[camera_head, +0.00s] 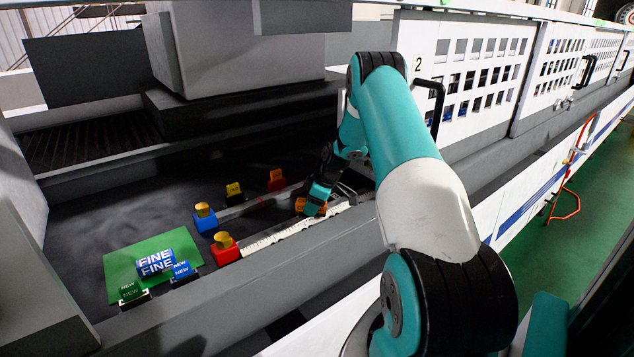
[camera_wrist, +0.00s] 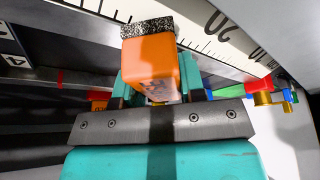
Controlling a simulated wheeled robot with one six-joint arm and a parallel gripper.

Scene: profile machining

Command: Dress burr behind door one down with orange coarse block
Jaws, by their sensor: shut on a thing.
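My gripper (camera_head: 318,196) is shut on the orange block (camera_head: 307,207), low inside the machine bay beside the white graduated scale (camera_head: 290,230). In the wrist view the orange block (camera_wrist: 152,68) stands between the teal fingers, with a speckled dark coarse face at its far end, close to the scale (camera_wrist: 205,22). I cannot tell whether that face touches anything. A small red mark (camera_head: 262,203) shows on the grey rail left of my gripper. I cannot make out a burr itself. The door marked 2 (camera_head: 465,75) is to the right, behind my arm.
The bay's dark floor behind the mat is clear.

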